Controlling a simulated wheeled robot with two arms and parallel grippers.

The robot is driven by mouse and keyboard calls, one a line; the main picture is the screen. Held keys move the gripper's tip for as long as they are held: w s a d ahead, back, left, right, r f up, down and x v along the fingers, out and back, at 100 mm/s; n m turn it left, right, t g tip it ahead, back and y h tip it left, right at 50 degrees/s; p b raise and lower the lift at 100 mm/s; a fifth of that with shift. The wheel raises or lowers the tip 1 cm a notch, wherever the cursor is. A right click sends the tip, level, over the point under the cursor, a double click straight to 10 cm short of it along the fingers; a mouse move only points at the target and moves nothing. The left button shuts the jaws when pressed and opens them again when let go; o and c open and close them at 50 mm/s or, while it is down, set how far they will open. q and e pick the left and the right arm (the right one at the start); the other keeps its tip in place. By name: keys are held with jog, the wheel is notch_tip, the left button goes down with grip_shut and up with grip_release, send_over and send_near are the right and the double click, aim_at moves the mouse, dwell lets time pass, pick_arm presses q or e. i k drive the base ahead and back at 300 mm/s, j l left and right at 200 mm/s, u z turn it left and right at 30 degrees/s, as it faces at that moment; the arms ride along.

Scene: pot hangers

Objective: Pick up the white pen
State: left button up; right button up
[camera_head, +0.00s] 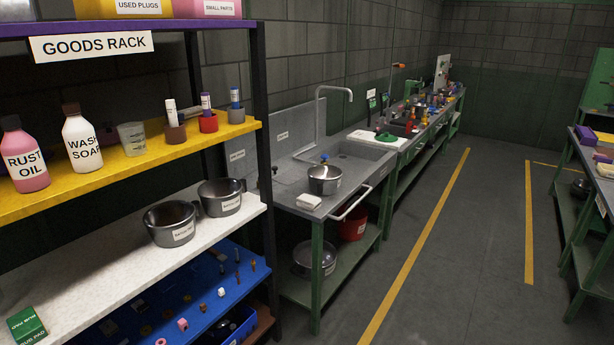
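No thing is plainly readable as the white pen. The likeliest match is a white, pen-like stick (171,112) standing upright in a brown cup (175,134) on the yellow shelf. A red cup (208,123) beside it holds a white stick with a purple top (206,101). A grey cup (236,115) holds a white stick with a blue band (235,95). The lower part of each stick is hidden in its cup. Neither of my grippers is in view.
The goods rack's yellow shelf (95,178) also holds bottles and a clear beaker (132,138). Two metal pots (171,224) stand on the white shelf below. Small parts lie on the blue shelf (185,312). A sink bench (345,178) stands beyond. The floor aisle (465,240) is clear.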

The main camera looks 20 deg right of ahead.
aim_at(170, 104)
jog(key=l+u, duration=0.15)
jog(key=u, duration=0.8)
jog(key=l+u, duration=0.35)
jog(key=l, duration=0.2)
jog(key=l+u, duration=0.4)
jog(key=k+l+u, duration=0.2)
jog(key=l+u, duration=0.15)
jog(key=l, duration=0.25)
